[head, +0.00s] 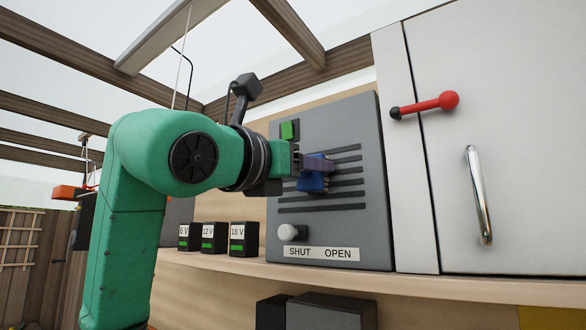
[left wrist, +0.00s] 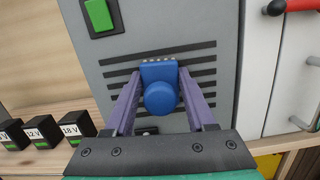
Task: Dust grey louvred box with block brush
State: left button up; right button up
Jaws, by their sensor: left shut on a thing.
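The grey louvred box (head: 365,225) stands on a wooden shelf, with dark horizontal slats, a green button at its upper left and a white knob above a "SHUT OPEN" label. It fills much of the left wrist view (left wrist: 225,70). My left gripper (head: 325,168) is shut on the blue block brush (left wrist: 160,95), its purple fingers on both sides of it. The brush also shows in the head view (head: 311,183), in front of the slats. Its pale bristle tufts point at the slats; whether they touch cannot be told. My right gripper is not in view.
Three black battery blocks marked 6 V, 12 V and 18 V (head: 237,239) stand left of the box. A white cabinet (head: 520,130) with a red-knobbed lever (head: 425,105) and metal handle (head: 479,195) stands to the right. Dark boxes (head: 330,310) sit below the shelf.

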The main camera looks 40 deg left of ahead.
aim_at(354, 163)
pick_arm(q)
jog(key=shift+w+d, duration=0.15)
jog(key=shift+d, duration=3)
jog(key=a, duration=1.3)
jog(key=shift+s, duration=0.2)
jog(key=shift+s+d, duration=0.2)
jog(key=shift+s, duration=2.7)
jog(key=shift+w, duration=0.1)
jog(key=s, duration=0.2)
jog(key=shift+s, duration=0.4)
